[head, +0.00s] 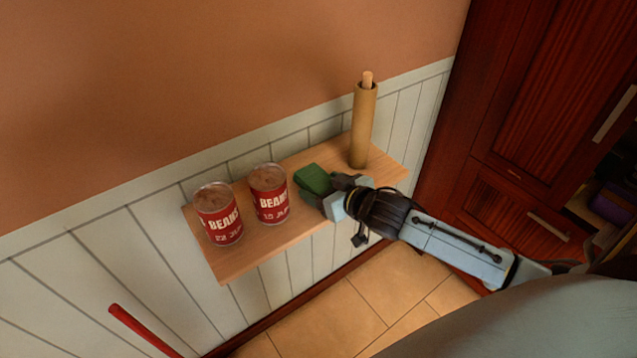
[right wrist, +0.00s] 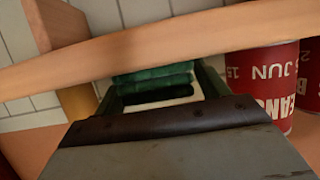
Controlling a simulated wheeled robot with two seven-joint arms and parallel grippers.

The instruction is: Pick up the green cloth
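The green cloth (head: 313,178) is a small folded block on the wooden wall shelf, right of the bean cans in the head view. My right gripper (head: 327,190) reaches in from the right at the shelf's front, with its fingertips close to the cloth. In the right wrist view the layered cloth (right wrist: 153,78) shows between the two spread fingers, partly hidden by a blurred wooden shelf edge. The fingers look open around it; firm contact is not visible. My left gripper is not in view.
Two red bean cans (head: 218,214) (head: 268,193) stand left of the cloth on the shelf (head: 250,255). A tall tan cylinder (head: 361,125) stands to its right, near my gripper. A dark red cabinet (head: 520,110) is at the right. A red rod (head: 140,328) shows at the lower left.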

